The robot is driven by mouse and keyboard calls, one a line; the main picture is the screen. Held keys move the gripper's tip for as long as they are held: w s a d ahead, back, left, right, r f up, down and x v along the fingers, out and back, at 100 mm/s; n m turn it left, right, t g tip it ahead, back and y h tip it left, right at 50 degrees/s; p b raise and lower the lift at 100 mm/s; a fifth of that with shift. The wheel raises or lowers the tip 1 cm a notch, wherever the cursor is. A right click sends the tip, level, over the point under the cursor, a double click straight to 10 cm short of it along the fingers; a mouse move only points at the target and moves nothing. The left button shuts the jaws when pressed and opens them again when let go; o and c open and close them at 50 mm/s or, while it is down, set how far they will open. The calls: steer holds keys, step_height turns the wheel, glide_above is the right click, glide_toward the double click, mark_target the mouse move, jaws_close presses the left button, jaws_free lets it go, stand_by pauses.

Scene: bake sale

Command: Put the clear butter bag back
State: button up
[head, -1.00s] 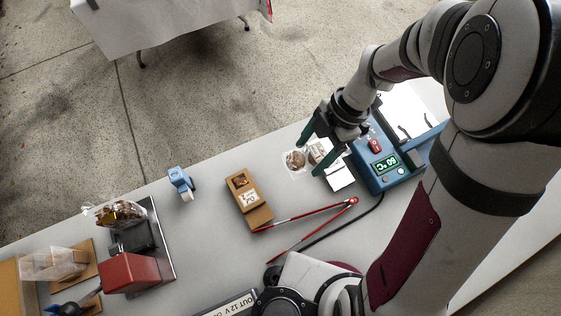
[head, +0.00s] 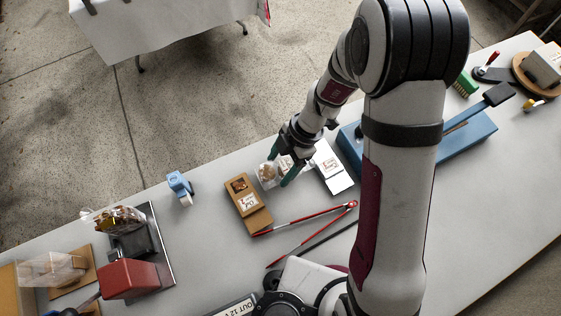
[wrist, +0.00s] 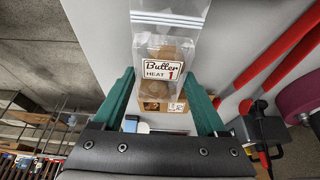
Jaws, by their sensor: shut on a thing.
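My gripper (head: 279,170) is shut on the clear butter bag (head: 266,175), holding it between two green fingers. In the wrist view the bag (wrist: 150,48) has a zip top and a "Butter HEAT 1" label, and the gripper (wrist: 158,75) has one finger on each side of it. In the head view the bag is between the brown packet on its left and the white packet on its right. It seems to be above the table, but its height is hard to tell. A finger hides part of it.
A brown packet (head: 240,188) and a white packet (head: 334,180) lie close by. Red tongs (head: 305,217) lie in front. A blue machine (head: 468,138) is at right, partly behind my arm. A small blue object (head: 178,183) and a red block (head: 128,279) are at left. Bare table lies between.

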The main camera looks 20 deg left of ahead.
steer(key=shift+f, duration=0.15)
steer(key=o, duration=0.8)
steer(key=shift+o, duration=0.2)
steer(key=v, duration=1.3)
steer(key=s+d+r+m+t, duration=0.1)
steer(key=s+d+m, duration=0.3)
steer(key=m, duration=0.7)
steer(key=s+d+r+m+t+h, duration=0.1)
steer(key=s+d+r+m, duration=0.3)
steer(key=m, duration=0.6)
steer(key=s+d+r+m+t, duration=0.1)
steer(key=s+d+r+m, duration=0.2)
steer(key=m, duration=0.8)
steer(key=s+d, duration=0.2)
steer(key=s, duration=0.2)
steer(key=shift+s+m, duration=0.3)
steer(key=shift+s, duration=0.1)
